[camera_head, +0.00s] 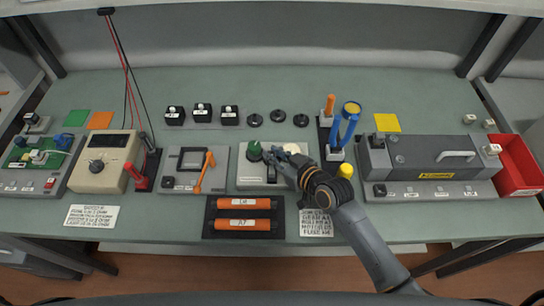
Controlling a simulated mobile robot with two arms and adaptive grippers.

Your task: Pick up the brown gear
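I cannot make out a brown gear for certain in the head view. My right gripper (275,158) is over the pale box (248,180) at the middle of the bench, its tips just right of a green knob (254,151). The gripper is small and seen from above and behind, so I cannot tell whether its fingers are open or hold anything. It hides part of the box's top. My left gripper is not in view. Several small dark round pieces (278,116) lie behind the box.
Two orange cylinders (243,225) lie in a black tray in front. A tool holder with an orange handle (330,104) and blue handles stands right of my gripper. A grey machine (425,158) and a red bin (517,167) are farther right.

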